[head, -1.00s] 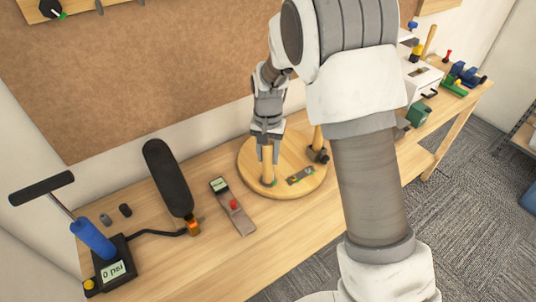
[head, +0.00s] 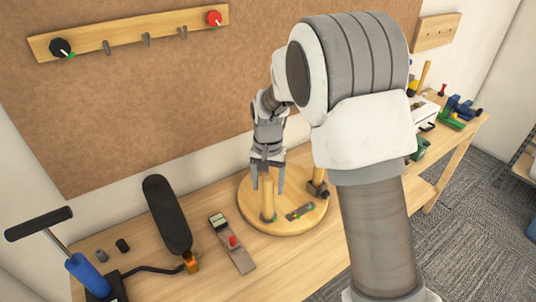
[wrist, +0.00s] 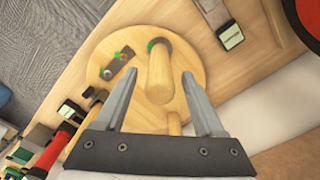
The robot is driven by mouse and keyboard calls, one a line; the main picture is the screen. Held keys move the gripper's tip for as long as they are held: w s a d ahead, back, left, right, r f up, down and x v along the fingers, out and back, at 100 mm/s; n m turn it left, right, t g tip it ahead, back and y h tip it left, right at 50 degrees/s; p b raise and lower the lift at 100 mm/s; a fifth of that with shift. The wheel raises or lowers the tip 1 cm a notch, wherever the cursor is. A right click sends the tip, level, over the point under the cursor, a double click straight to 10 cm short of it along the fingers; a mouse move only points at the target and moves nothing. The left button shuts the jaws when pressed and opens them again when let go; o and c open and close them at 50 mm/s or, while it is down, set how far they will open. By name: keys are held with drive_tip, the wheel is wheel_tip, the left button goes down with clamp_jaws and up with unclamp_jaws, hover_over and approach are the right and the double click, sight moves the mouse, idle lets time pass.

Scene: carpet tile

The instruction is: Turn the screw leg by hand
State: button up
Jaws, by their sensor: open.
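The wooden screw leg (head: 268,205) stands upright on a round wooden disc (head: 250,215), with a green mark at its base. My gripper (head: 268,187) points down over it, open, one finger on each side of the leg's upper part. In the wrist view the leg (wrist: 160,75) lies between the spread fingers (wrist: 159,78), with gaps on both sides. A second wooden leg (head: 319,170) stands toward the back right of the disc, partly hidden by my arm. A small metal plate (head: 300,211) with green marks lies on the disc.
A pegboard rail (head: 130,34) hangs on the wall. Green and blue tools (head: 459,112) sit at the bench's far right.

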wheel_tip(320, 180, up, 15)
drive_tip(key=shift+f, duration=0.2)
drive_tip(key=s+d+r+n+t, duration=0.1)
drive_tip(key=s+d+r, duration=0.3)
drive_tip(key=s+d, duration=0.15)
drive_tip(key=s+d+r+t, duration=0.2)
drive_tip(key=s+d+r, duration=0.2)
drive_tip(key=s, duration=0.2)
drive_tip(key=s+d+f+t, duration=0.1)
drive_tip(key=s+d, duration=0.1)
drive_tip(key=s, duration=0.4)
drive_tip(key=s+d+f+n+t, duration=0.1)
drive_tip(key=s+d, duration=0.1)
drive_tip(key=s, duration=0.5)
drive_tip(key=shift+s+d+f+n+t, duration=0.2)
drive_tip(key=shift+s+d+n+t, duration=0.1)
drive_tip(key=shift+d, duration=0.1)
idle(0.8)
